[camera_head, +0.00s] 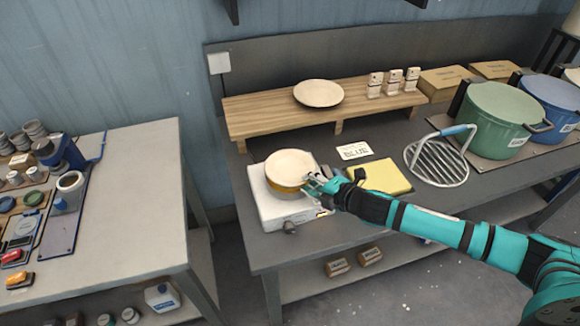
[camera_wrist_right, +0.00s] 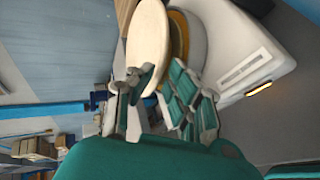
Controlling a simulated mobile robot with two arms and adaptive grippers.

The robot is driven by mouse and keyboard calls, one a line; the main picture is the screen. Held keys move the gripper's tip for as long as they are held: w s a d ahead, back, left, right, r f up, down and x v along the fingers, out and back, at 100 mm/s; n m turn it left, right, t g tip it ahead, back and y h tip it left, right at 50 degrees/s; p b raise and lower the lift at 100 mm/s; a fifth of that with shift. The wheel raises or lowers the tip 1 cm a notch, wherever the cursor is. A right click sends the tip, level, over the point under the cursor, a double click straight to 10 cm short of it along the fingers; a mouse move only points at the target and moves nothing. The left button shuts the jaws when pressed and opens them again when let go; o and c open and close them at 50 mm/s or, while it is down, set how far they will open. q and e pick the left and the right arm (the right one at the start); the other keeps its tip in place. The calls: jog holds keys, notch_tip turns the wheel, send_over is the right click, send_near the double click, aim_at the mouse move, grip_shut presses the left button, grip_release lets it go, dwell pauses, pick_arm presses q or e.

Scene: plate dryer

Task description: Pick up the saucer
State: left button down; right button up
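A round cream saucer (camera_head: 291,165) lies on top of a mustard-yellow dish (camera_head: 286,187) on a white dryer-like unit (camera_head: 279,209). In the right wrist view the saucer (camera_wrist_right: 148,42) is seen nearly edge-on, with the yellow dish (camera_wrist_right: 180,48) beside it. My right gripper (camera_head: 312,181) is at the saucer's right front rim. In the right wrist view, the fingers of my right gripper (camera_wrist_right: 158,86) stand apart, one on each side of the rim. Firm contact cannot be made out. My left gripper is not in view.
Another cream plate (camera_head: 318,93) lies on a raised wooden shelf (camera_head: 260,114) behind. A yellow cloth-like pad (camera_head: 384,178), a wire rack (camera_head: 437,163) and a green pot (camera_head: 492,118) stand to the right. A second workbench (camera_head: 130,185) is at left, across a gap.

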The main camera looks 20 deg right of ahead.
jog(key=shift+x, duration=1.45)
jog(key=shift+d, duration=0.1)
jog(key=shift+c, duration=0.5)
jog(key=shift+s, duration=0.1)
grip_shut()
jog(key=shift+r, duration=0.1)
jog(key=shift+r, duration=0.4)
jog(key=d+f+b+v, duration=0.2)
jog(key=b+v, duration=0.5)
jog(key=v, duration=0.8)
jog(key=shift+s+d+f+b, duration=0.25)
jog(key=shift+s+b, duration=0.1)
jog(key=shift+s, duration=0.3)
